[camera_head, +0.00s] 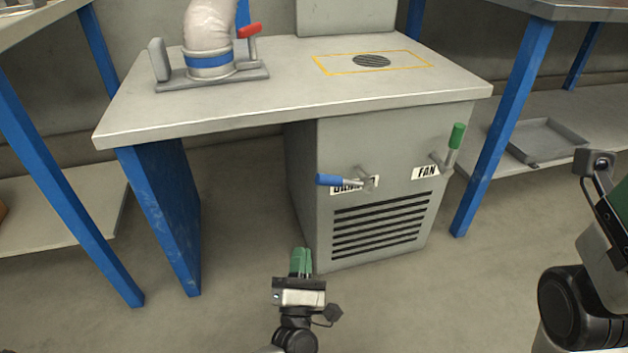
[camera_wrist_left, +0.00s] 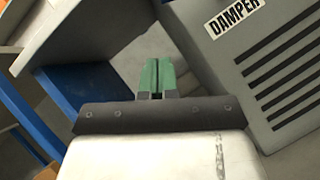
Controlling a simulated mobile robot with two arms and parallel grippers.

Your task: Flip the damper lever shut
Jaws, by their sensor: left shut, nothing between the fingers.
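The damper lever (camera_head: 340,181) has a blue grip and sits on the front of the grey cabinet (camera_head: 300,160), its grip pointing left and lying about level. It partly covers the damper label, which reads clearly in the left wrist view (camera_wrist_left: 235,14); the lever itself is not in that view. My left gripper (camera_head: 300,250) has green fingers that are shut and empty. It is below and left of the lever, apart from it, in front of the cabinet's lower left edge. The shut fingers also show in the left wrist view (camera_wrist_left: 157,75).
A green-handled fan lever (camera_head: 455,140) stands upright to the right, by the fan label (camera_head: 425,172). Slotted vents (camera_head: 380,225) lie below. The tabletop (camera_head: 290,70) overhangs the cabinet. A blue table leg (camera_head: 170,215) stands left, with open floor between it and the cabinet.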

